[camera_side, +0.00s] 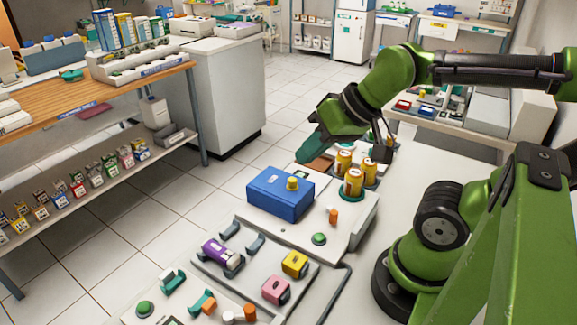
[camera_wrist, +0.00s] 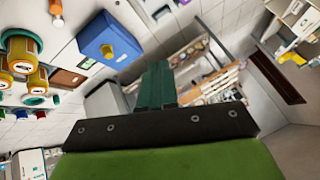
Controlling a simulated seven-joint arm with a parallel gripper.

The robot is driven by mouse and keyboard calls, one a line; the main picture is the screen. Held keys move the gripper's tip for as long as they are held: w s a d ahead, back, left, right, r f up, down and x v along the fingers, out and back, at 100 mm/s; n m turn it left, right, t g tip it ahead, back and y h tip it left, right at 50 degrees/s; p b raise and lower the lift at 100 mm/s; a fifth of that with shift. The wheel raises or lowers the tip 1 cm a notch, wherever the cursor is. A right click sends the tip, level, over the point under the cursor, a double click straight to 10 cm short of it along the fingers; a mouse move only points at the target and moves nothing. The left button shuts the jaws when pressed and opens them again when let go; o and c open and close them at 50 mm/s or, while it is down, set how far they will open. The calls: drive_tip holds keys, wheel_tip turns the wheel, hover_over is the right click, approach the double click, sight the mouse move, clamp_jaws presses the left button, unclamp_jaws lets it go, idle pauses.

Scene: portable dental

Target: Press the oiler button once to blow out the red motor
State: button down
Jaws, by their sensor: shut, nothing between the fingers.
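The blue oiler box (camera_side: 270,198) stands on the white unit, with a yellow button (camera_side: 292,183) on top. Both also show in the wrist view, the box (camera_wrist: 95,38) and its button (camera_wrist: 107,51). My gripper (camera_side: 308,152) is shut and empty, above and behind the oiler, apart from it. Its green fingers (camera_wrist: 157,85) are together in the wrist view. Purple (camera_side: 216,250), yellow (camera_side: 295,263) and pink (camera_side: 275,290) motor-like pieces sit on the front tray. I cannot make out a clearly red motor near the oiler.
An orange peg (camera_side: 333,215) and green button (camera_side: 319,238) are on the white unit (camera_side: 340,232). A wooden counter (camera_side: 140,82) is at left, over a shelf of small boxes (camera_side: 77,188). Open floor separates them.

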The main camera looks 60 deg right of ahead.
drive_tip(key=m+g+y, duration=0.7)
drive_tip(key=m+g, duration=0.1)
drive_tip(key=m, duration=1.4)
hover_over(320, 232)
wheel_tip(320, 232, down, 11)
drive_tip(key=shift+r, duration=0.15)
drive_tip(key=shift+f, duration=4.45)
drive_tip(key=shift+f, duration=0.4)
